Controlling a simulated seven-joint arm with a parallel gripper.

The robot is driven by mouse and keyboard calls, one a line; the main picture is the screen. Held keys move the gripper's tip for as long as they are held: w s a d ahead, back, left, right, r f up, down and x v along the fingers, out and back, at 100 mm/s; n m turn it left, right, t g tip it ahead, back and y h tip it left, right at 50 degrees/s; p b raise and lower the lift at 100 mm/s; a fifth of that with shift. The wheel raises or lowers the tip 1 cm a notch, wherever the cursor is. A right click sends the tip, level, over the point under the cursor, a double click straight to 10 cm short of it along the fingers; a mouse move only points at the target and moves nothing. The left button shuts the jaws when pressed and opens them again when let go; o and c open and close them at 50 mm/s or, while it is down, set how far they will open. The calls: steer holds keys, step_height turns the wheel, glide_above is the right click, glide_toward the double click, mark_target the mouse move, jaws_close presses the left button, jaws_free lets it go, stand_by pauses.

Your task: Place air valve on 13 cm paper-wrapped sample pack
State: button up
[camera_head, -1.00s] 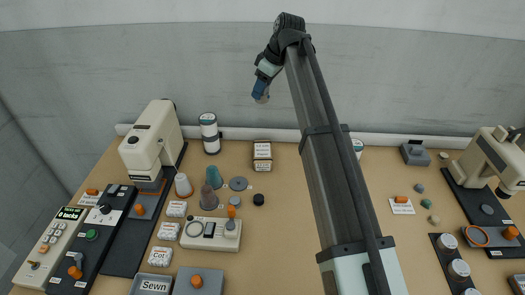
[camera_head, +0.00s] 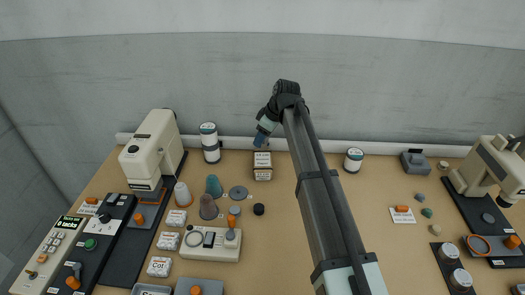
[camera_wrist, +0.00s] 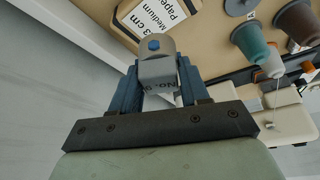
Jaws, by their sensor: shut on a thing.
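My gripper (camera_wrist: 157,82) has blue fingers and is shut on the air valve (camera_wrist: 158,68), a grey piece with a small blue knob and partly hidden lettering. In the head view my gripper (camera_head: 261,141) is at the back of the table, just above the far edge of the paper-wrapped sample pack (camera_head: 263,173). The valve is too small to make out there. The pack is a tan block with white labels; in the wrist view its "13 cm Medium Paper" label (camera_wrist: 150,16) shows beyond the valve. I cannot tell whether valve and pack touch.
A white spool (camera_head: 209,138) stands left of the pack and another (camera_head: 353,159) right of it. Cone-shaped pieces (camera_head: 213,185), a grey disc (camera_head: 238,192) and a small black cylinder (camera_head: 258,209) lie in front.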

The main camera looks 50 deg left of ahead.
mark_target(263, 149)
steer(key=shift+f, duration=2.85)
steer(key=shift+f, duration=0.1)
steer(key=o, duration=1.2)
steer(key=shift+c, duration=0.2)
steer(key=v, duration=1.2)
steer(key=shift+d, duration=0.1)
